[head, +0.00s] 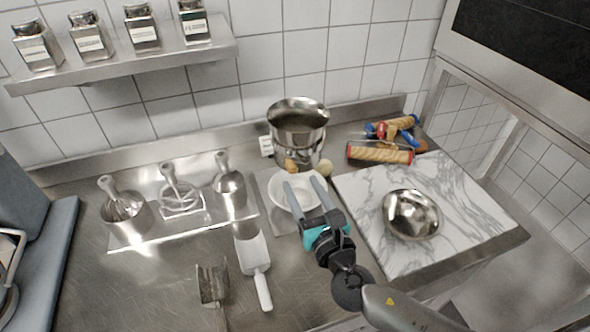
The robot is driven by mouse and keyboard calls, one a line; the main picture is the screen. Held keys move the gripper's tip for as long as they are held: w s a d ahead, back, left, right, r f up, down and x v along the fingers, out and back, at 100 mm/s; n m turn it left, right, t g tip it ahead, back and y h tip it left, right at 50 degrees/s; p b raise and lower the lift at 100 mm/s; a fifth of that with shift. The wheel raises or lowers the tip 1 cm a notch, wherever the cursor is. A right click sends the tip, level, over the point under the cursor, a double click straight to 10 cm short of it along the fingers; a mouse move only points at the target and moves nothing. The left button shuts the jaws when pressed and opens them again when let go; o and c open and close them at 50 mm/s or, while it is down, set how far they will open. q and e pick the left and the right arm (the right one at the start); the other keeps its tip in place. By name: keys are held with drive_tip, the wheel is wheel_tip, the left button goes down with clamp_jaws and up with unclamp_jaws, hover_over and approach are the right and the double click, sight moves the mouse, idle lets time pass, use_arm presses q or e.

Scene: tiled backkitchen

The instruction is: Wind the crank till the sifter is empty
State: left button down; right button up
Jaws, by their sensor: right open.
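The sifter (299,132) is a shiny metal cup with a wide rim, standing upright at the back of the counter. Its inside looks dark, and I cannot tell how much is in it. A small tan knob (291,165) shows low at its front, and a pale round knob (325,168) at its lower right. I cannot tell which is the crank's grip. A white bowl (281,197) sits in front of and below the sifter. My right gripper (304,184) is open, its fingers over the bowl, short of the sifter and apparently empty. My left gripper is out of view.
A marble board (365,225) with a metal bowl (411,214) lies to the right. Rolling pins (380,153) lie behind it. A tray with several utensils (140,240) and a white scoop (253,255) are left. A shelf (130,70) with jars hangs back left.

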sight(294, 171)
drive_tip(key=shift+x, duration=2.5)
clamp_jaws()
